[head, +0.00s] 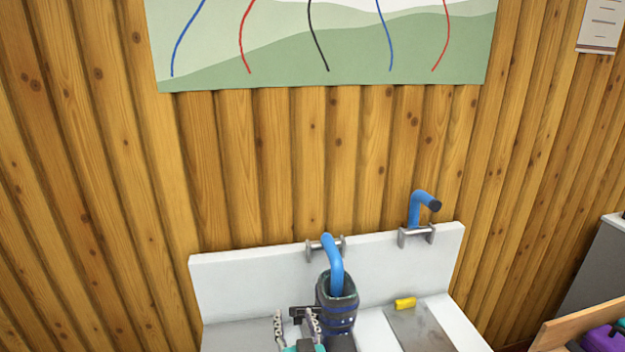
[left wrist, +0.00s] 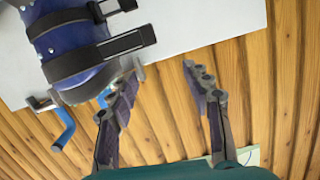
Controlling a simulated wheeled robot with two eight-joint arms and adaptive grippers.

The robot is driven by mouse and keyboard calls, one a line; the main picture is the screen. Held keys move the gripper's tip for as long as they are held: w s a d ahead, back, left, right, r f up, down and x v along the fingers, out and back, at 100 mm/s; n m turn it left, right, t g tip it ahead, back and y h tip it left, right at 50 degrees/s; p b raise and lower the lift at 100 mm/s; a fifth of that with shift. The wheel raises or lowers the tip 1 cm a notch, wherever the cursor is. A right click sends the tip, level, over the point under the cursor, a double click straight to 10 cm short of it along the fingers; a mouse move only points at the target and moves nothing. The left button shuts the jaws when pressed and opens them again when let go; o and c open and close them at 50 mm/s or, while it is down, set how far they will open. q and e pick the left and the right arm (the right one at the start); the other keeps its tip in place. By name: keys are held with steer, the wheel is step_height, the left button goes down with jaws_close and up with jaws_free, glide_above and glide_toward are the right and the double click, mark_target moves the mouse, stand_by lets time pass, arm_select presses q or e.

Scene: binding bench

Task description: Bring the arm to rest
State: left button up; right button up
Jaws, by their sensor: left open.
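My left gripper (head: 296,322) is at the bottom of the head view, just left of a dark blue strapped roll (head: 340,312). In the left wrist view its two fingers (left wrist: 163,74) are spread apart with nothing between them. The roll (left wrist: 75,42) fills the upper left there, with black straps and buckles around it. One finger appears close to a buckle; I cannot tell whether they touch. My right gripper is in neither view.
A white bench back panel (head: 235,281) stands against the log wall (head: 95,170). A bent blue tube (head: 333,262) overlaps the roll's top; another (head: 416,208) stands farther right. A wooden-edged box (head: 575,325) is at lower right.

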arm_select(q)
steer(key=s+a+f+g, duration=0.1)
steer(key=s+a+g, duration=0.2)
steer(key=a, duration=0.3)
steer(key=s+a+f+g, duration=0.2)
steer(key=s+a, duration=0.1)
steer(key=a, duration=0.4)
steer(key=s+a+f+m+g+h, duration=0.1)
steer(key=s+g+h, duration=0.2)
steer(key=s, duration=0.9)
steer(key=shift+a+f+g, duration=0.15)
steer(key=shift+f+g, duration=0.05)
steer(key=shift+g, duration=0.1)
